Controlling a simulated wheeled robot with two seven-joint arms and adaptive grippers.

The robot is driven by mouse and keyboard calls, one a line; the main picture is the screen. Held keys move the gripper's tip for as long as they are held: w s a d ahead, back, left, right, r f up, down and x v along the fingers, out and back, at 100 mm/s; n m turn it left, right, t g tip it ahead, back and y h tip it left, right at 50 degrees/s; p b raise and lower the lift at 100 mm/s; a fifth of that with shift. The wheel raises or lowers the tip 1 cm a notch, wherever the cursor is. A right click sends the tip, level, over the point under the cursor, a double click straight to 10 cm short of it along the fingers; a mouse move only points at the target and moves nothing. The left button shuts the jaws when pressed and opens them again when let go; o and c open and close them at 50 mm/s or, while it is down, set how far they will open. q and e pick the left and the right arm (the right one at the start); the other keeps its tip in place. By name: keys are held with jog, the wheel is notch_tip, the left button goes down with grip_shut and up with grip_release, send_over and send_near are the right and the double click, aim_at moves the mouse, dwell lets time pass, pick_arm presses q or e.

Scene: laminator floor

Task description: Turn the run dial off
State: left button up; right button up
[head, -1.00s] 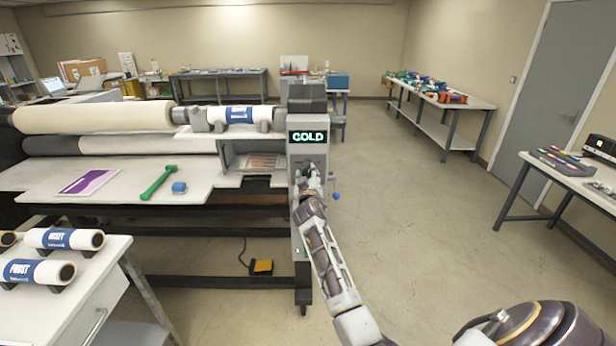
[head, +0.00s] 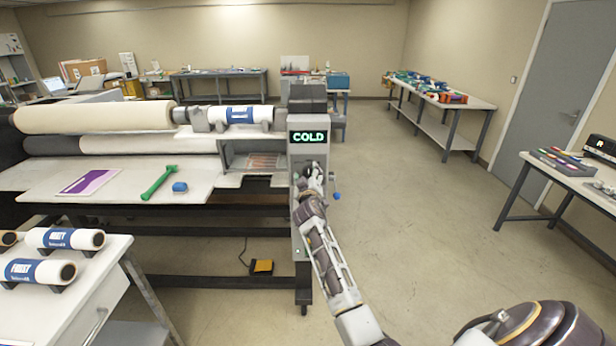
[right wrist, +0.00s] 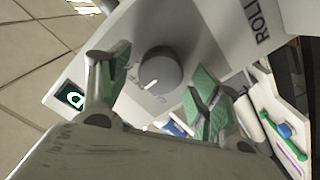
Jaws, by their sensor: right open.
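The run dial (right wrist: 160,70) is a round grey knob with a white pointer mark on the light grey control panel (right wrist: 205,30). My right gripper (right wrist: 155,90) is open, with one green-padded finger on each side of the dial in the right wrist view, apart from it. In the head view, my right gripper (head: 313,178) is in front of the control post (head: 307,150) and hides the dial. The lit display (head: 308,137) above reads COLD. My left gripper is not in view.
The laminator's work table (head: 120,182) on the left holds a green tool (head: 159,183), a blue block (head: 180,187) and a purple-and-white sheet (head: 90,182). A blue knob (head: 337,196) sticks out right of the post. The floor to the right is clear.

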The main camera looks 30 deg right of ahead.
jog(key=shift+s, duration=0.1)
jog(key=v, duration=1.2)
dwell(0.4)
jog(key=shift+d, duration=0.1)
dwell(0.4)
